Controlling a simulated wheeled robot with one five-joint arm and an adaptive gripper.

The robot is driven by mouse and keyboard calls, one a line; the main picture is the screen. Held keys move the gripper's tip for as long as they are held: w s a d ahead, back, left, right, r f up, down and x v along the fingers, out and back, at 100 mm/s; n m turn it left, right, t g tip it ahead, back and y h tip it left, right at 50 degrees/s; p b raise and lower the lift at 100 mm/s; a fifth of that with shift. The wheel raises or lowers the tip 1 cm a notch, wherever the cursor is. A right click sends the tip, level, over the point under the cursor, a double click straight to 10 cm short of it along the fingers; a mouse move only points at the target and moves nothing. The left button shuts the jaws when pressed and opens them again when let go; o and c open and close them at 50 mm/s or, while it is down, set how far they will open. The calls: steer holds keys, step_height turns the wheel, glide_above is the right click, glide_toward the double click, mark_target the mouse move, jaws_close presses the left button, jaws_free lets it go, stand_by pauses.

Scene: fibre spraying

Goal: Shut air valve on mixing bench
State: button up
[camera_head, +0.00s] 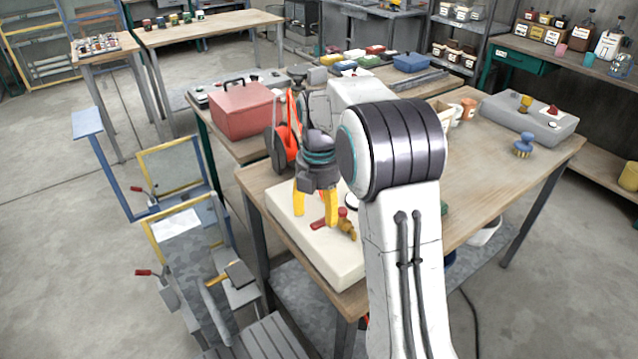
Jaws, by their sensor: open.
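The air valve (346,228) is a small brass fitting with red handle parts. It is on the top of a cream block (310,245) at the left end of the wooden mixing bench (480,150). My gripper (316,210) points down over the block with two yellow fingers spread apart and nothing seen between them. The right finger is close to the valve and its red handle part; I cannot tell whether they touch. My white arm hides the bench to the right of the valve.
A red toolbox (241,108) stands behind the block on another table, with an orange-red item (290,130) near my gripper. A grey case (528,115) and a blue-handled brush (523,145) are at the right. Metal frames (190,235) stand on the floor at left.

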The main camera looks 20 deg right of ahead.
mark_target(319, 220)
step_height(319, 220, up, 9)
stand_by(0.4)
steer(key=shift+f, duration=0.1)
stand_by(0.4)
